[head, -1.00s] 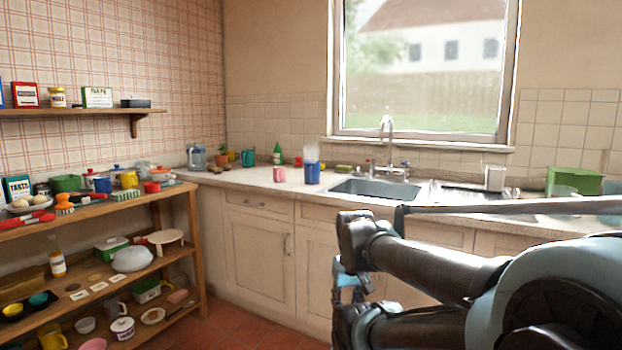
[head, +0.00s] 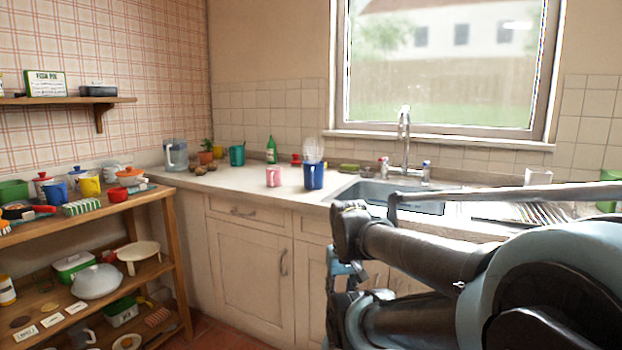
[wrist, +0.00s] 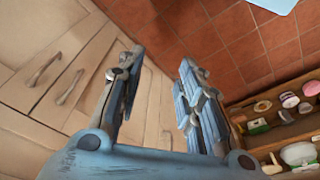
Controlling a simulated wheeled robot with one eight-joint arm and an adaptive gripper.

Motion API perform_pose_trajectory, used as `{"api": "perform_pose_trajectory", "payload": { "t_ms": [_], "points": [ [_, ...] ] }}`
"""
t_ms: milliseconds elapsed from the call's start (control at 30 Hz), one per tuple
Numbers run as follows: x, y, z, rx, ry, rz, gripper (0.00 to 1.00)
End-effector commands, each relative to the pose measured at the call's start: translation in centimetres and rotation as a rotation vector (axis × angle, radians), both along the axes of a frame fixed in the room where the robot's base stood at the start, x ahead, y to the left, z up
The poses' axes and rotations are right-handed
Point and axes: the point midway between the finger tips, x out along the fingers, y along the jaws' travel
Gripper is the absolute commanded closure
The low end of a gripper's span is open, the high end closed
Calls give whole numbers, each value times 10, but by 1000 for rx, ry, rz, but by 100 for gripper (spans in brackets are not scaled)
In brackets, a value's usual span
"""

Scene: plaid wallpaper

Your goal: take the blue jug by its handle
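A blue-tinted, see-through jug (head: 175,154) stands upright at the left end of the counter, near the wall. Which way its handle points is hard to tell. A solid blue container (head: 314,176) with pale wire-like things in it stands nearer, in front of the window; no handle is clear on it. I cannot tell for certain which is the named jug. My gripper (wrist: 158,65) is open and empty in the wrist view, with its fingers apart, pointing down at the floor. It is well away from both, low by the cupboards; in the head view my arm mostly hides it.
A pink mug (head: 273,176) stands beside the blue container. A plant pot (head: 206,156), a teal mug (head: 237,156) and a green bottle (head: 271,150) stand near the jug. The sink (head: 375,190) lies right. A crowded wooden shelf unit (head: 172,255) stands left. The counter's left front is clear.

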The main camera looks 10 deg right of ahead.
Motion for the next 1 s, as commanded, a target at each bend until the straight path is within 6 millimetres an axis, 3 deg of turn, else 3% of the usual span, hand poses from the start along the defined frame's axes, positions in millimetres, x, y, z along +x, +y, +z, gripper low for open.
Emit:
{"api": "perform_pose_trajectory", "payload": {
  "t_ms": [367,533,767,1000],
  "points": [
    [0,0,0,0,0,0,66],
    [-4,4,10,34,-5,-41,66],
    [27,27,37,220,47,-264,66],
    [79,48,74,464,137,-547,66]
  ]
}}
